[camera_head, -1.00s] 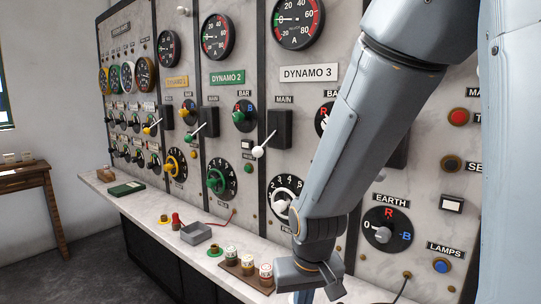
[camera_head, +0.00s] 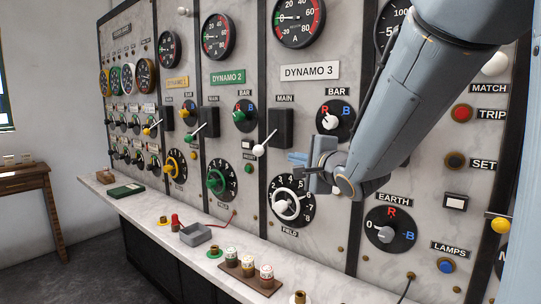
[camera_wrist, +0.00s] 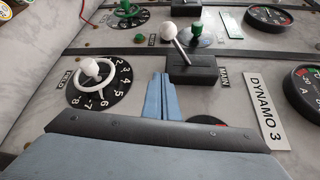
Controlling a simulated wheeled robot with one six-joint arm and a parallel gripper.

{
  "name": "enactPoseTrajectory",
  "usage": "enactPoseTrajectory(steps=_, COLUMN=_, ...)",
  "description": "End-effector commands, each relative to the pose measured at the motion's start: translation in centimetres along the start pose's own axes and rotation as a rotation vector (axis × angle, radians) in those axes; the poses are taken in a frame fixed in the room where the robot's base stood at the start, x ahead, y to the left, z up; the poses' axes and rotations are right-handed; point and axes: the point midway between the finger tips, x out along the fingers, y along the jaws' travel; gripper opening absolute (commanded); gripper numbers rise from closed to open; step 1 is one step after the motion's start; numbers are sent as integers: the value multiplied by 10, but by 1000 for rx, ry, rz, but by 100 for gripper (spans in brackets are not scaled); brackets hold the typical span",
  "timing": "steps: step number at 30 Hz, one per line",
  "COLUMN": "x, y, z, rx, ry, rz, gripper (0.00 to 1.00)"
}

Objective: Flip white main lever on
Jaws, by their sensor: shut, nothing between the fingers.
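The white main lever (camera_head: 259,150) is on the Dynamo 3 panel, its white knob at the end of a rod that slants down and left from a black switch box (camera_head: 281,124) under a MAIN label. In the wrist view, the white knob (camera_wrist: 166,31) and the black box (camera_wrist: 193,68) lie beyond my fingertips. My gripper (camera_head: 298,160) is shut and empty, right of the knob and below the box in the head view. Its closed fingers (camera_wrist: 160,98) point toward the lever area, apart from the knob. I cannot tell the exact depth gap.
The white field handwheel (camera_head: 286,204) is just below my gripper, and the bar selector (camera_head: 331,121) is above right. The green lever (camera_head: 196,132) of Dynamo 2 is to the left. A marble bench (camera_head: 150,205) runs below, holding a grey tray (camera_head: 196,234) and several fuses.

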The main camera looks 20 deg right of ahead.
Motion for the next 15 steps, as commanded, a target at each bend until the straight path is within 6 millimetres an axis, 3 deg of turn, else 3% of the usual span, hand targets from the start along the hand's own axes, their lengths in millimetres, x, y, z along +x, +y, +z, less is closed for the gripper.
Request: enactPoseTrajectory(steps=15, x=7, y=-3, z=1, rx=17, ry=-8, rz=-9, gripper=0)
